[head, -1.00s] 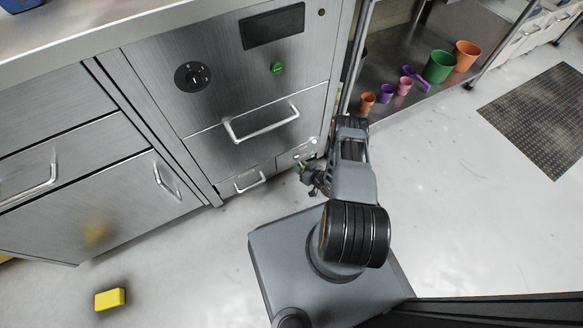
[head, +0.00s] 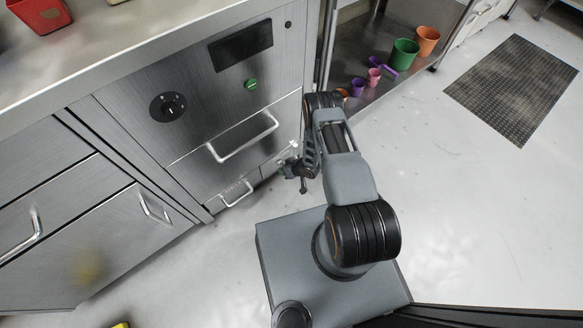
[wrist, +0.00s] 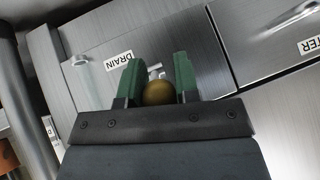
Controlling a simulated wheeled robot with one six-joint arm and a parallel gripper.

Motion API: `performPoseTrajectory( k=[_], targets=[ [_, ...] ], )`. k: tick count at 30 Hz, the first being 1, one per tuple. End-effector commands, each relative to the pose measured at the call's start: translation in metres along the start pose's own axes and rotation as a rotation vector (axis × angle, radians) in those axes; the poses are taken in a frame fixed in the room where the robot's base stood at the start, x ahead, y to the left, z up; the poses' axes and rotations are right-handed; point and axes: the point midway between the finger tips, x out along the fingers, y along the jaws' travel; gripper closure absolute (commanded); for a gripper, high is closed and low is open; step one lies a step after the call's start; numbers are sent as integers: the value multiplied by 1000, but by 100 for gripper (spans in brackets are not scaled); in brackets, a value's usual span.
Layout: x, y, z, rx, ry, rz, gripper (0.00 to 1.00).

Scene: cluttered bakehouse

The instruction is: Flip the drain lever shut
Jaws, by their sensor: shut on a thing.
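My gripper (wrist: 158,85) shows in the wrist view with two green fingers shut on the drain lever (wrist: 157,93). The lever's round brass-coloured end sits between the fingers, with a small silver metal part just beyond it. The lever's full angle is hidden by the gripper. A white "DRAIN" label (wrist: 119,61) is on the steel panel beside it, upside down in this view. In the head view my gripper (head: 286,168) is low at the right side of the steel oven front, and the lever is too small and covered to make out.
A drawer handle (head: 236,193) and a larger bar handle (head: 243,140) stick out nearby. Coloured cups (head: 404,52) stand on a low shelf at right.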

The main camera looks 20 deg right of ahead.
Motion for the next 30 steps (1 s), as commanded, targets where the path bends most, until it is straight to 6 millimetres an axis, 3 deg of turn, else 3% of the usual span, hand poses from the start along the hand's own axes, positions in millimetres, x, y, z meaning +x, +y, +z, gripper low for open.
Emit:
performPoseTrajectory(
  k=[14,15,22,30],
  targets=[
    [2,-4,-3,-6,-12,-5,100],
    [2,-4,-3,-6,-11,-5,69],
    [1,-2,-2,-3,-11,-3,47],
    [-1,-2,-2,-1,-11,-2,46]
  ],
)
